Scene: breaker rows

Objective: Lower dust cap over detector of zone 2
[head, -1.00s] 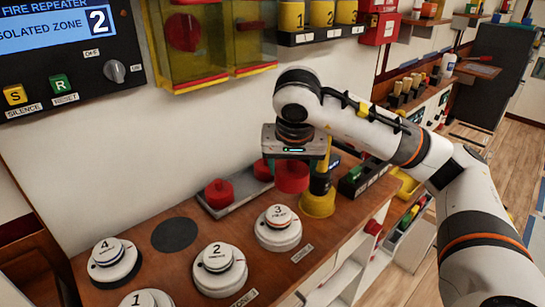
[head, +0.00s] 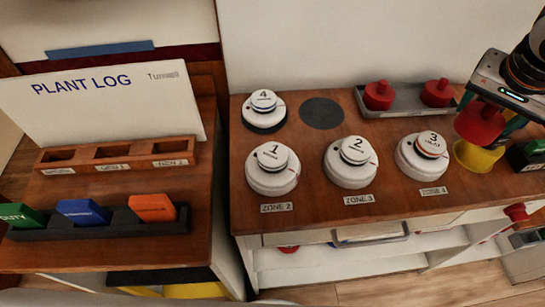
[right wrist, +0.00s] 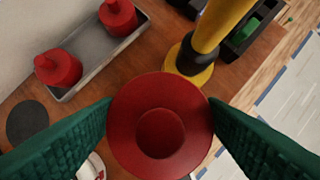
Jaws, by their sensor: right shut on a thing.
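My right gripper (head: 491,112) is shut on a red dust cap (head: 478,123), held in the air right of the detectors. In the right wrist view, this cap (right wrist: 160,140) sits between both green fingers. The detector marked 1 (head: 273,170) stands behind the label ZONE 2 (head: 276,208). It is white, round and uncovered. Detector 2 (head: 351,163) stands behind the label ZONE 3, and detector 3 (head: 422,157) behind ZONE 4. Detector 4 (head: 264,110) is at the back left. My left gripper is not in view.
A grey tray (head: 409,109) at the back holds two more red caps (head: 378,95). A yellow item (head: 478,156) stands close under the held cap. A flat dark disc (head: 322,113) lies behind the detectors. The plant log desk (head: 100,250) is at left.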

